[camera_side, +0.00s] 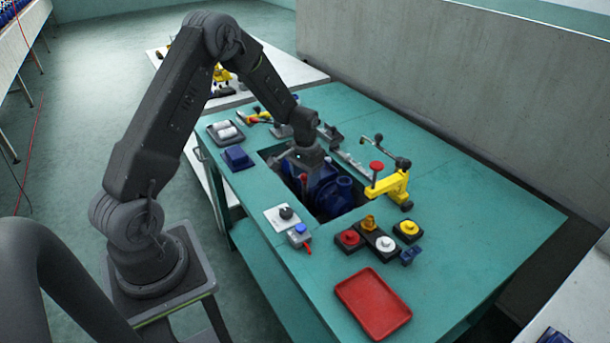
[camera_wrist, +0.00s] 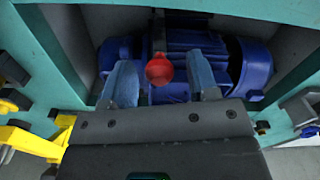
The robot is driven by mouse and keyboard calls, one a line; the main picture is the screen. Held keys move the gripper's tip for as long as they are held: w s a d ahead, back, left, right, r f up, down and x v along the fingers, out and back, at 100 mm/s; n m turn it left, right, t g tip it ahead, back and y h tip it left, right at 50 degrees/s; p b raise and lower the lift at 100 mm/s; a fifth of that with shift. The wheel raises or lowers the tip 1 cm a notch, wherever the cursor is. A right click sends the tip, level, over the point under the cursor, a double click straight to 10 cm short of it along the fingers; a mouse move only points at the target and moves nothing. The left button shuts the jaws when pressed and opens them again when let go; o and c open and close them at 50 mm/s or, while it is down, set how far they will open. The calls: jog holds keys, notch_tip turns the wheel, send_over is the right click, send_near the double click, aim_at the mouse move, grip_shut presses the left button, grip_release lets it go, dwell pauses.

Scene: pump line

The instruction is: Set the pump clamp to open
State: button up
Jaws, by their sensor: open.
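In the wrist view, a red ball knob (camera_wrist: 159,69) on a grey rod shows between the two fingertips of my gripper (camera_wrist: 163,80). The fingers stand apart, with a visible gap on each side of the knob. The blue pump (camera_wrist: 190,65) lies behind the knob in the table opening. I cannot tell how the clamp lever is set.
A yellow clamp (camera_side: 392,186) with a red knob stands right of the opening on the teal table (camera_side: 470,225). Coloured buttons (camera_side: 385,243), a switch box (camera_side: 284,215) and a red tray (camera_side: 373,303) sit toward the front. The table's right side is clear.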

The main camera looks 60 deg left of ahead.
jog(key=shift+f, duration=0.15)
jog(key=shift+c, duration=0.3)
grip_shut()
